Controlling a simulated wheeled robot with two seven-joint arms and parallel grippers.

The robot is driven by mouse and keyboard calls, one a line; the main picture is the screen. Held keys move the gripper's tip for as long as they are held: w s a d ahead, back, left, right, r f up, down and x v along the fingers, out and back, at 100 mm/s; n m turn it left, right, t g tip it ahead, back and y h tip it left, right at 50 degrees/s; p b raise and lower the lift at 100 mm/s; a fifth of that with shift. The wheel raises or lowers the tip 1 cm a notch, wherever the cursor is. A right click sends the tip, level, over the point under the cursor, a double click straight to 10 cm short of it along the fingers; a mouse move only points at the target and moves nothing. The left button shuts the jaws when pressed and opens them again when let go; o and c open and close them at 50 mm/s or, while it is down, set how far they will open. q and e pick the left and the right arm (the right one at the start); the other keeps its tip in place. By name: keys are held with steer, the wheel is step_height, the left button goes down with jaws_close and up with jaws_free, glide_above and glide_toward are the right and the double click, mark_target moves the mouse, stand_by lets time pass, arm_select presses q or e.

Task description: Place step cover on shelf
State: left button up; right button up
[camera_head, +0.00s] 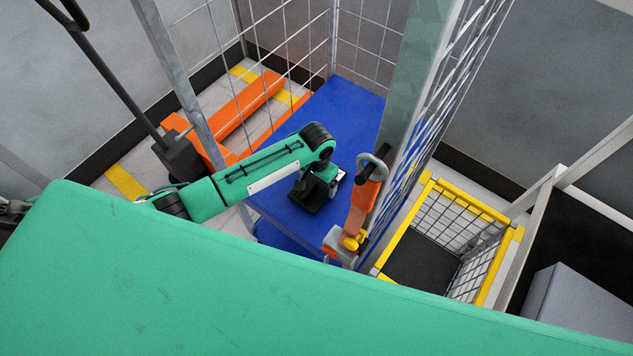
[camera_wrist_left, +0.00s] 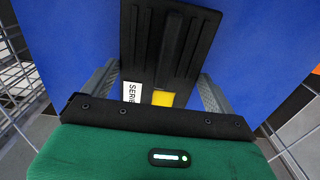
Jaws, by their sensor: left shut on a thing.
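The step cover (camera_head: 306,199) is a black ribbed plate low over the blue shelf in the head view. In the left wrist view the step cover (camera_wrist_left: 168,42) fills the upper middle, with a white label and a yellow patch at its near end. My left gripper (camera_head: 322,187) reaches down into the cage and is shut on the cover; its two grey fingers flank the cover in the wrist view (camera_wrist_left: 160,88). The blue shelf (camera_head: 348,112) lies under the cover; whether they touch I cannot tell. My right gripper is not in view.
Wire mesh walls (camera_head: 290,40) and a metal post (camera_head: 408,95) bound the shelf. An orange handled device (camera_head: 362,208) is at the post, right of my gripper. A yellow-framed mesh bin (camera_head: 470,205) stands right, an orange pallet truck (camera_head: 235,115) left. The shelf's far part is clear.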

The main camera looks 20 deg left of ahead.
arm_select(q)
steer(key=shift+f, duration=0.65)
steer(key=shift+f, duration=0.1)
steer(key=o, duration=0.8)
step_height(320, 180, up, 12)
